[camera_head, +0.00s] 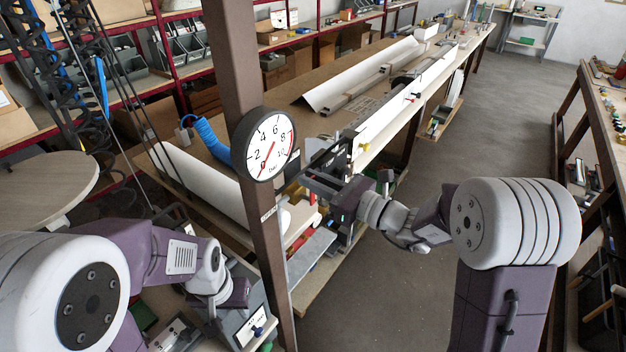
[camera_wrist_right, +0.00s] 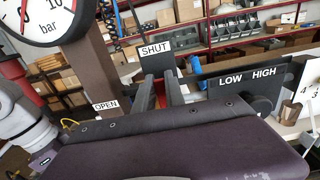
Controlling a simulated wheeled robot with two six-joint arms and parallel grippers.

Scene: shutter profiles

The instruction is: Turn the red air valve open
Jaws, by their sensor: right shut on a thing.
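My right gripper (camera_head: 312,172) reaches to the brown post, just right of the pressure gauge (camera_head: 264,145). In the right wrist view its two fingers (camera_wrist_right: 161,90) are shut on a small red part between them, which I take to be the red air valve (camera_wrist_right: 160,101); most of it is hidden. A SHUT label (camera_wrist_right: 156,48) is above the fingers and an OPEN label (camera_wrist_right: 106,105) is to their lower left. The gauge needle points near 0. My left gripper (camera_head: 222,304) is low at the left; its fingers cannot be made out.
The brown post (camera_head: 236,75) stands in front of a long workbench (camera_head: 290,110) carrying white profiles. A panel marked LOW and HIGH (camera_wrist_right: 248,80) is right of the fingers. A blue hose (camera_head: 212,138) is left of the gauge.

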